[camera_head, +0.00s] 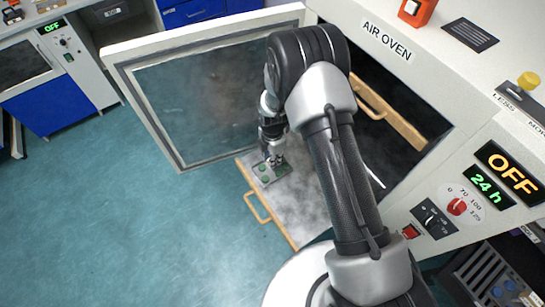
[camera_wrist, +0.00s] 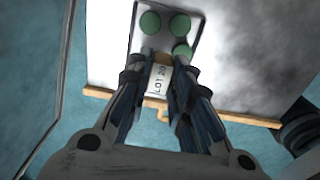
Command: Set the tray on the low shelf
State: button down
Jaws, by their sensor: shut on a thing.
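The tray (camera_head: 272,177) is a small grey plate with green discs on it. In the wrist view the tray (camera_wrist: 161,40) carries a white "LOT 20" label at its near end. My gripper (camera_head: 274,160) is shut on the tray near that end; the fingers (camera_wrist: 165,62) stand on both sides of the label. The low shelf (camera_head: 303,196) is a pale grey board pulled out of the air oven, with a wooden front and handle. The tray is over its outer left part; I cannot tell whether it touches the board.
The oven's glass door (camera_head: 205,100) stands open to the left of the shelf. A higher wooden shelf front (camera_head: 392,112) shows inside the air oven (camera_head: 440,75). The control panel with "OFF" (camera_head: 512,170) is on the right. The blue floor at left is clear.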

jog(key=c, duration=1.4)
grip_release()
jog(key=shift+c, duration=0.2)
jog(key=d+r+m+t+p, duration=0.1)
jog(key=d+r+m+p, duration=0.1)
jog(key=r, duration=1)
jog(key=d+r+m+p, duration=0.1)
jog(key=r+m+p, duration=0.15)
jog(key=r, duration=0.95)
jog(key=s+d+r+m+t, duration=0.1)
jog(key=s+d+r+m, duration=0.2)
jog(key=r, duration=0.3)
jog(key=s+d+r+m, duration=0.2)
jog(key=s+r+m, duration=0.2)
jog(key=r, duration=0.2)
jog(key=s+d+r+m+t, duration=0.1)
jog(key=s+d+r+m, duration=0.2)
jog(key=s+m, duration=0.3)
jog(key=s+d+r+m+t, duration=0.1)
jog(key=s+d+r+m, duration=0.3)
jog(key=s+m, duration=0.3)
jog(key=shift+s+r+t+b, duration=0.35)
jog(key=shift+s+r, duration=0.5)
jog(key=shift+s, duration=1.9)
jog(key=shift+d, duration=0.1)
